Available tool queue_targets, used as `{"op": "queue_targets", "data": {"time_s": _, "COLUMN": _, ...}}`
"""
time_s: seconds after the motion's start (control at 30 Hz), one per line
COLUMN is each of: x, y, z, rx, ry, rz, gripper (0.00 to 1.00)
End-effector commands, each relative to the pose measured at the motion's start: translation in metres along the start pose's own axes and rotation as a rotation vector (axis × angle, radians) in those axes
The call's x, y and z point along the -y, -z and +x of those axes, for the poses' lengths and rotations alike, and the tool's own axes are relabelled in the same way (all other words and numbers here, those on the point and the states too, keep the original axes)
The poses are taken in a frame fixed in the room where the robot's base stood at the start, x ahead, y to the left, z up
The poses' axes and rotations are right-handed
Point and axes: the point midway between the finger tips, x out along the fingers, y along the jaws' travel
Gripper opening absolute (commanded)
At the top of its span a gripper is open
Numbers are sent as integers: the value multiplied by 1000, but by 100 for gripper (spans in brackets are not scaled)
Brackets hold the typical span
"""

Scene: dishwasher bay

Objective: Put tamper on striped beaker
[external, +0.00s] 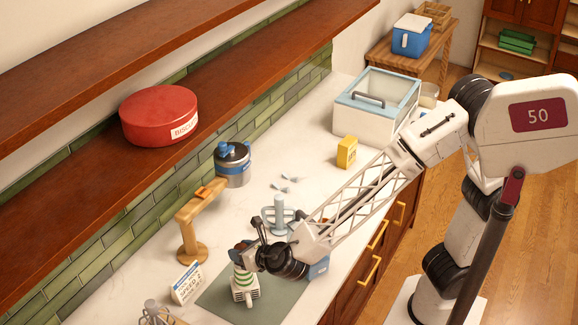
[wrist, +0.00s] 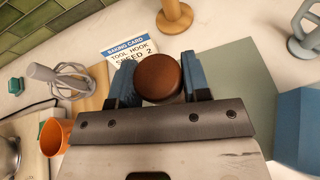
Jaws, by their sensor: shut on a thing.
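My gripper (external: 246,254) is low over the front of the counter, shut on the tamper. In the wrist view the tamper (wrist: 158,80) shows as a round dark brown top between the two blue fingers of my gripper (wrist: 157,88). The beaker is not visible in the wrist view.
A baking card (external: 187,283) and a wooden stand (external: 194,252) are close on the left. A pale blue hook-like tool (external: 279,216) stands behind. A whisk (wrist: 65,80), an orange cup (wrist: 55,136) and a blue block (wrist: 298,130) are around the gripper.

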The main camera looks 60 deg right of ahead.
Motion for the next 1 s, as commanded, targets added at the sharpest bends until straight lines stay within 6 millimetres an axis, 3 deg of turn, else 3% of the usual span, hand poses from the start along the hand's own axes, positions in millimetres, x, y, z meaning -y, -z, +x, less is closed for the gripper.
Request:
{"op": "queue_targets", "data": {"time_s": 0.2, "x": 0, "y": 2, "z": 1, "rx": 0, "ry": 0, "rz": -1, "gripper": 10}}
{"op": "queue_targets", "data": {"time_s": 0.23, "x": 0, "y": 3, "z": 1, "rx": 0, "ry": 0, "rz": -1, "gripper": 46}}
{"op": "queue_targets", "data": {"time_s": 0.4, "x": 0, "y": 3, "z": 1, "rx": 0, "ry": 0, "rz": -1, "gripper": 69}}
{"op": "queue_targets", "data": {"time_s": 0.8, "x": 0, "y": -1, "z": 0, "rx": 0, "ry": 0, "rz": 1, "gripper": 69}}
{"op": "queue_targets", "data": {"time_s": 1.0, "x": 0, "y": 0, "z": -13, "rx": 1, "ry": -1, "rz": 0, "gripper": 69}}
